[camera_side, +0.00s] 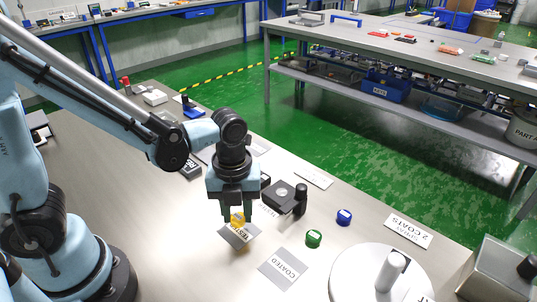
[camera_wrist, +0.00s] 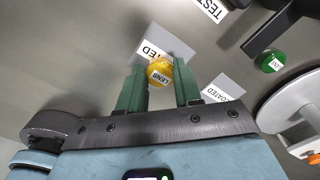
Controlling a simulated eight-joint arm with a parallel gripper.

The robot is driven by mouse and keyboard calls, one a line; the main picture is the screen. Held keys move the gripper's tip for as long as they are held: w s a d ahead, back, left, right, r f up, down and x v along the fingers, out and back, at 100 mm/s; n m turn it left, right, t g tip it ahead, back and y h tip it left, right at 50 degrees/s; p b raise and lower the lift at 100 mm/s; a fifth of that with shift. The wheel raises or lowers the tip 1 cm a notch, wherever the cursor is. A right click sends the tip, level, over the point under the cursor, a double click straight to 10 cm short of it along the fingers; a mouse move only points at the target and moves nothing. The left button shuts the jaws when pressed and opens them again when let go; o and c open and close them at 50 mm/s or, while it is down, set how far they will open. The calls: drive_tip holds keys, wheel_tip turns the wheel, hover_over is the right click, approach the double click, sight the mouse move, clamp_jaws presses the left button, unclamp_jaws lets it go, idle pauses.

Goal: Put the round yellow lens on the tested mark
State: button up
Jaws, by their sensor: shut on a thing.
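The round yellow lens (camera_side: 237,219), labelled LENS in the wrist view (camera_wrist: 159,71), is between the green fingers of my gripper (camera_side: 239,213). My gripper (camera_wrist: 160,85) is shut on it. In the side view the lens overlaps a grey plate (camera_side: 229,238) with a white label, partly hidden by lens and fingers. I cannot tell the gap between lens and plate. A white label starting with "TEST" (camera_wrist: 211,8) is cut off at the top of the wrist view.
A grey plate marked COATED (camera_side: 283,269) lies front right. A black device with a post (camera_side: 284,194) stands behind my gripper. A green cap (camera_side: 313,238) and a blue cap (camera_side: 344,216) stand to the right. A white drum (camera_side: 350,277) is at the front right.

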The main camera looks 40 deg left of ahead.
sight(238, 215)
drive_tip(key=shift+f, duration=1.4)
drive_tip(key=o, duration=1.1)
drive_tip(key=shift+f, duration=0.1)
wheel_tip(238, 215, up, 12)
drive_tip(key=a+n+t, duration=0.2)
drive_tip(key=n, duration=0.7)
drive_tip(key=a+r+n+t, duration=0.1)
drive_tip(key=a+n+t, duration=0.1)
drive_tip(key=n, duration=0.7)
drive_tip(key=a+n+t, duration=0.3)
drive_tip(key=n, duration=0.6)
drive_tip(key=shift+w+a+r, duration=0.1)
drive_tip(key=shift+a+r, duration=0.2)
drive_tip(key=shift+a, duration=0.05)
